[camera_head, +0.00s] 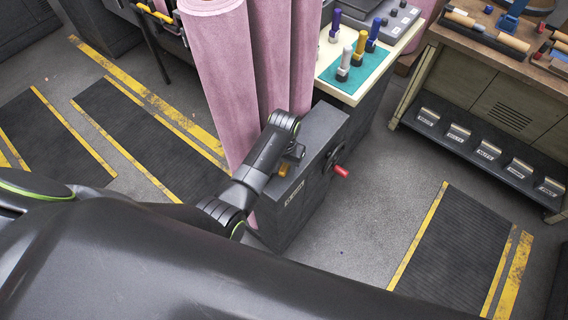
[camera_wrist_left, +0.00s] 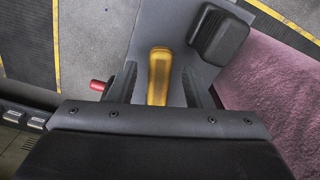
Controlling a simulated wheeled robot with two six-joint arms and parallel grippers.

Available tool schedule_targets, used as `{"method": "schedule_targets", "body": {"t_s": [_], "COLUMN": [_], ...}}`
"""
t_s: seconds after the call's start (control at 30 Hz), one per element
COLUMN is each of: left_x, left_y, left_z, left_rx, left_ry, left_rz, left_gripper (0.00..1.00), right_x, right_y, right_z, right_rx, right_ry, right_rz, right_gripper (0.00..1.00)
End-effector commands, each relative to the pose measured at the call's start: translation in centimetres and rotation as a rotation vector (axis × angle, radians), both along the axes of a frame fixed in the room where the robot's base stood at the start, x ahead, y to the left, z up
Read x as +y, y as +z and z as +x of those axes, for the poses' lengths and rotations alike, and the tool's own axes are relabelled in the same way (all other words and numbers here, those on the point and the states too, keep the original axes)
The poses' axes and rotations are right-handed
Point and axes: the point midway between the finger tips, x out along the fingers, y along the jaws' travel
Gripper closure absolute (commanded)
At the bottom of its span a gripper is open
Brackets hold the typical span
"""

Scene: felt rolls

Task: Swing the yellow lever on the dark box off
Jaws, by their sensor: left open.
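The dark box (camera_head: 309,205) stands on the floor beside the pink felt rolls, with a small label on its face. The yellow lever (camera_head: 284,170) is on the box, partly hidden by my left gripper in the head view. In the left wrist view the lever (camera_wrist_left: 159,76) points lengthwise between the two fingers. My left gripper (camera_head: 293,158) is open around the lever, with a gap visible on each side of it; the fingers (camera_wrist_left: 160,88) do not appear closed on it. My right gripper is not in view.
A red handle (camera_head: 341,171) sticks out from the box's right side, left of the fingers in the wrist view (camera_wrist_left: 98,86). Pink felt rolls (camera_head: 222,75) stand close behind-left. A table with a teal mat (camera_head: 335,75) is behind. Floor to the right is clear.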

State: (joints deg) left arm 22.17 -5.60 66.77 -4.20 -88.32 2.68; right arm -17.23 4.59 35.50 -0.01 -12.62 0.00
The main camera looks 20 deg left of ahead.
Motion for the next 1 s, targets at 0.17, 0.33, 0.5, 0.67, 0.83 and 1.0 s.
{"method": "schedule_targets", "body": {"t_s": [0.17, 0.33, 0.5, 0.67, 0.83, 1.0], "left_x": [0.02, 0.01, 0.01, 0.00, 0.00, 0.00], "left_y": [-0.53, -0.53, -0.51, -0.50, -0.50, -0.55], "left_z": [0.01, 0.01, 0.02, 0.01, 0.01, 0.14], "left_rx": [-0.001, -0.001, -0.001, -0.001, -0.001, -0.001], "left_ry": [0.000, 0.000, 0.000, 0.000, 0.000, 0.003], "left_rz": [0.000, 0.000, 0.000, 0.000, 0.000, 0.000], "left_gripper": [0.55, 0.55, 0.70, 0.91, 1.00, 1.00], "right_x": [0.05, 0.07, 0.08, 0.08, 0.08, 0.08], "right_y": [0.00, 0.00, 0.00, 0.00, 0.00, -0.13], "right_z": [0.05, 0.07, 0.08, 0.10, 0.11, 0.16], "right_rx": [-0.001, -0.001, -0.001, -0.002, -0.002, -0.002], "right_ry": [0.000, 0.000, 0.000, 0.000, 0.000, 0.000], "right_rz": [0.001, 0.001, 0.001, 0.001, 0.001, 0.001], "right_gripper": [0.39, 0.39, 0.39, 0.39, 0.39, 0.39]}}
